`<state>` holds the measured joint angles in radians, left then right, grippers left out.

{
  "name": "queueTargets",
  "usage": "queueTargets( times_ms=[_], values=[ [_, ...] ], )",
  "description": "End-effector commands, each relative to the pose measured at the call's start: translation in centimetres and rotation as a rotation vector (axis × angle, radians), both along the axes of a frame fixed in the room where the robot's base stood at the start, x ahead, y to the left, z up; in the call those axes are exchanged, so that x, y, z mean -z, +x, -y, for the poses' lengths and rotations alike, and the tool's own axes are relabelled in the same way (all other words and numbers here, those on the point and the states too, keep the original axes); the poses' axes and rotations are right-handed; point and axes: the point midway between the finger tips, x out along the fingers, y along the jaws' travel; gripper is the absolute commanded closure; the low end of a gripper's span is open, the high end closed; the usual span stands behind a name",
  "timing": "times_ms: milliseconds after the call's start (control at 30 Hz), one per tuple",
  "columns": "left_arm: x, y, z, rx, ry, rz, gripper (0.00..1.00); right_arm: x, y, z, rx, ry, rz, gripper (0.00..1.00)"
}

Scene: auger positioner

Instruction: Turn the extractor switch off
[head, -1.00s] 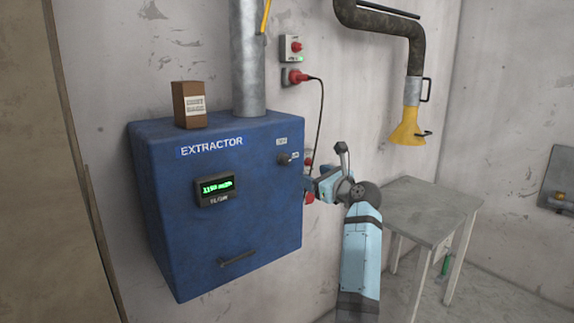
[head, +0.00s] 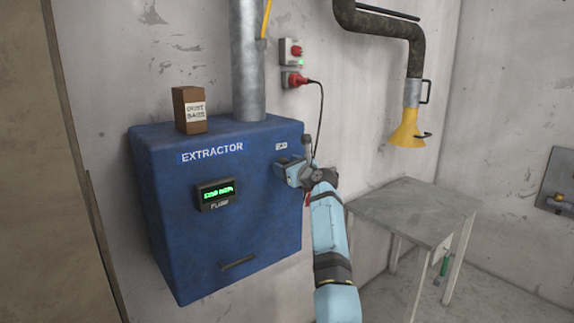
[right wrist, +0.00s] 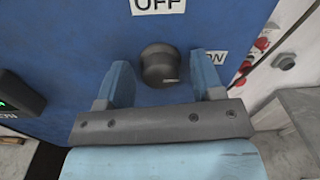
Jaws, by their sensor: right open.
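The blue extractor box (head: 240,225) hangs on the wall in the head view. Its dark round switch knob (right wrist: 160,66) shows in the right wrist view, with an OFF label (right wrist: 158,5) above it and an ON label (right wrist: 219,57) to its right. A light mark on the knob's face points toward the right. My right gripper (right wrist: 160,75) is open, with one blue finger on each side of the knob; I cannot tell whether either touches it. My left gripper is not in view.
A lit flow display (head: 217,193) and a handle (head: 238,262) are on the box front. A dust bags carton (head: 190,110) stands on top. A red plug (head: 296,79) with a cable is on the wall. A grey table (head: 415,210) stands at the right.

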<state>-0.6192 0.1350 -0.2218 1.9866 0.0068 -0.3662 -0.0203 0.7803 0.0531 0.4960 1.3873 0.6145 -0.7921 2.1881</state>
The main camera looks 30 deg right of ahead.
Motion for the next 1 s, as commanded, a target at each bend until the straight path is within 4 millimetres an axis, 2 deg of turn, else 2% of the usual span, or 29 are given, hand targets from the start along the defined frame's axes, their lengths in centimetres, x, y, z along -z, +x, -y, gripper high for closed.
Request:
queueTargets(
  times_ms=[233,267,400,467,767,1000],
  values=[
    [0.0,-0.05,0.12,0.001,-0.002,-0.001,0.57,-0.01,0.11,-0.01,0.0,-0.001,0.0,0.39],
    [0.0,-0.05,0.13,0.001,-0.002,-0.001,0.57,-0.01,0.1,-0.01,0.0,-0.001,0.0,0.41],
    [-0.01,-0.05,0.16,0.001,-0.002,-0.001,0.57,0.0,0.1,0.0,0.0,0.0,0.0,0.73],
    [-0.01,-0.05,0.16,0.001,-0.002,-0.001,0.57,-0.01,0.09,-0.01,0.0,0.0,0.0,0.85],
    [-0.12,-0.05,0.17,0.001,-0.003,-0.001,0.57,-0.04,0.08,0.02,0.001,-0.027,0.002,0.85],
    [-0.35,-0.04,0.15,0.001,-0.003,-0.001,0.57,-0.1,0.08,0.03,0.002,-0.149,0.012,0.85]
  ],
)
